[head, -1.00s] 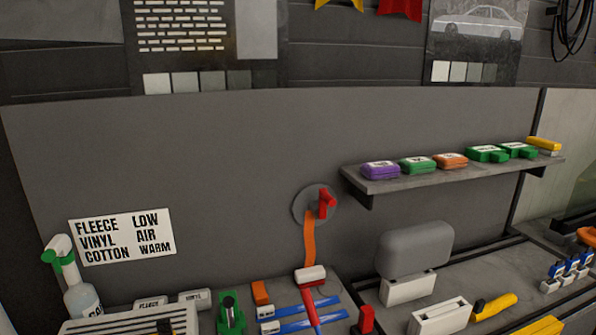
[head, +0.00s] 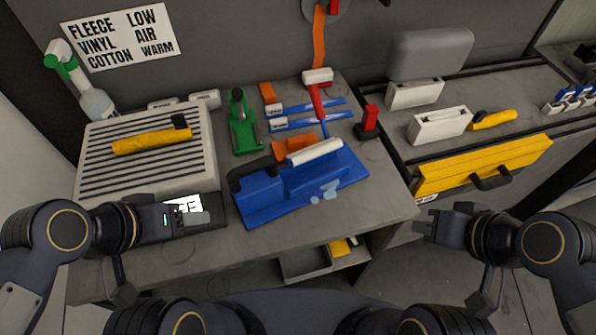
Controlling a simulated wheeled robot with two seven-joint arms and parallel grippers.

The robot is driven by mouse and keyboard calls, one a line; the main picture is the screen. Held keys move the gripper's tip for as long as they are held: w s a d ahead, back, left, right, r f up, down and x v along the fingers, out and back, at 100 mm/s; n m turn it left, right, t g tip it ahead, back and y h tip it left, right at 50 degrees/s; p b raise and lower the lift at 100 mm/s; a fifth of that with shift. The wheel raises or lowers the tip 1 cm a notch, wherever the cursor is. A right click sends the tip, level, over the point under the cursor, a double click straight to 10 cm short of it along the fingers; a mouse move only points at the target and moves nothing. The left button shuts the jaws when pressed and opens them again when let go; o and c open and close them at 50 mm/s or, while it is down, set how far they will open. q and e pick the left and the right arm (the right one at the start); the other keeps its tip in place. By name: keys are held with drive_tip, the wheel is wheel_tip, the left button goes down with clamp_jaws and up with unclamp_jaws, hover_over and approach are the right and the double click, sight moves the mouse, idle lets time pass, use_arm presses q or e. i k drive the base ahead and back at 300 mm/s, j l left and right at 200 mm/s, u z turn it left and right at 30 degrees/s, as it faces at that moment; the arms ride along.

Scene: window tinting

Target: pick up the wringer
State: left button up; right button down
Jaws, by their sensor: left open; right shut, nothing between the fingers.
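A blue tray-like unit (head: 263,201) with a white roller and black handle lies on the bench's front middle; I take it to be the wringer, though no label shows. A clear, pale-blue patch shows on its front face. My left gripper (head: 196,219) is open and empty, left of the blue unit, over the display at the slatted box's front edge. My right gripper (head: 422,226) is shut and empty, right of the blue unit, beyond the bench's front right corner. Neither gripper touches the blue unit.
A slatted grey box (head: 95,180) bears a yellow tool (head: 152,140). A green tool (head: 243,125), blue-bladed tools (head: 305,123) and a red-handled stand (head: 369,122) are behind the blue unit. A yellow panel (head: 485,165) stands at right. Bare bench (head: 375,215) lies right of the blue unit.

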sight(262, 192)
drive_tip(key=k+j+u, duration=0.1)
drive_tip(key=u, duration=0.25)
drive_tip(key=j+u, duration=0.15)
drive_tip(key=u, duration=0.2)
drive_tip(key=k+j+u, duration=0.1)
drive_tip(key=u, duration=0.2)
